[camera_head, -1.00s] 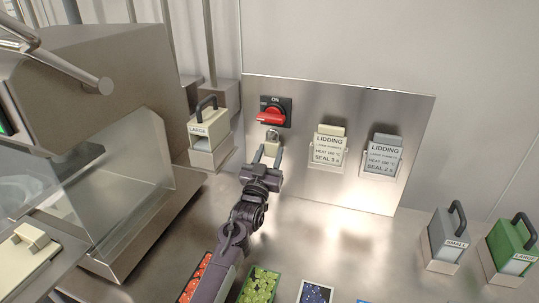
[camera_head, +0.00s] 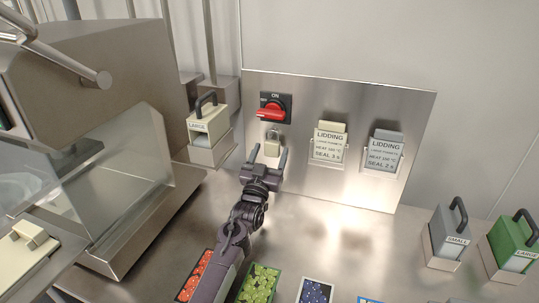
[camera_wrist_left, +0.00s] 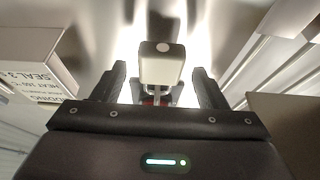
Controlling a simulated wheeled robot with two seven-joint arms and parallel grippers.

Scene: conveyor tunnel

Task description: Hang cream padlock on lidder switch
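The cream padlock (camera_head: 272,147) hangs by its shackle just below the red-handled lidder switch (camera_head: 274,109) on the steel panel. The switch's red handle lies across, with "ON" printed above it. My left gripper (camera_head: 268,154) is open, its fingers on either side of the padlock and a little below it, not touching it as far as I can tell. In the left wrist view the padlock (camera_wrist_left: 161,66) stands between the open fingers with gaps on both sides. The exact seat of the shackle is too small to tell. My right gripper is not in view.
Two lidding cards, one cream (camera_head: 328,146) and one grey (camera_head: 384,154), sit in holders right of the switch. A cream "LARGE" block (camera_head: 203,124) stands left. Grey (camera_head: 447,237) and green (camera_head: 511,248) handled blocks stand at right. Fruit punnets (camera_head: 260,283) lie in front.

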